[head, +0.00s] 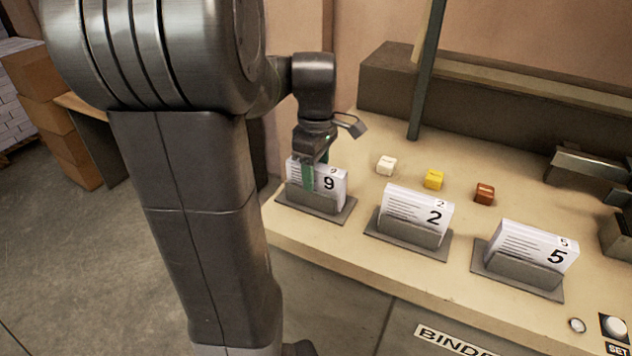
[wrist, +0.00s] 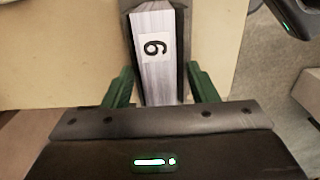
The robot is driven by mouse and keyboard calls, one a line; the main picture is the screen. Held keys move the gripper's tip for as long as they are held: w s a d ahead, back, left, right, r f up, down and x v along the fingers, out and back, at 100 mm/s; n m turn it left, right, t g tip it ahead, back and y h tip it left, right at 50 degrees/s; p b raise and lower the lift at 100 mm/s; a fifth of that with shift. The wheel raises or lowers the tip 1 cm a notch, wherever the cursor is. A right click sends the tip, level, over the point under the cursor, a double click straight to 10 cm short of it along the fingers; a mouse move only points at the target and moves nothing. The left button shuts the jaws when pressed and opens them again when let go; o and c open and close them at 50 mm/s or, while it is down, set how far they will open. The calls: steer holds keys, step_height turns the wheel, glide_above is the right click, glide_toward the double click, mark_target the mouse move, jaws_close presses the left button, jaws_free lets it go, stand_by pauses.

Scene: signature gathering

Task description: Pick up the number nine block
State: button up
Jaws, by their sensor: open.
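The number nine block (head: 331,188) is a white block of stacked pages with a black 9. It stands in a grey holder (head: 316,204) at the left end of the bench. In the wrist view the block (wrist: 157,75) shows from above, its number turned sideways, between the two fingers. My gripper (head: 315,174) is open, its green fingers at the block's left part in the head view. In the wrist view the fingers of my gripper (wrist: 160,90) lie one on each side of the block, with a small gap visible on the right.
The number two block (head: 417,209) and number five block (head: 532,246) stand in holders to the right. White (head: 386,166), yellow (head: 433,179) and brown (head: 484,193) small cubes lie behind them. A dark post (head: 427,70) rises at the bench's back. A white button (head: 616,326) is at the right front.

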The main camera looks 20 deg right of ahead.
steer(key=shift+c, duration=0.2)
jaws_close()
steer(key=shift+r, duration=0.1)
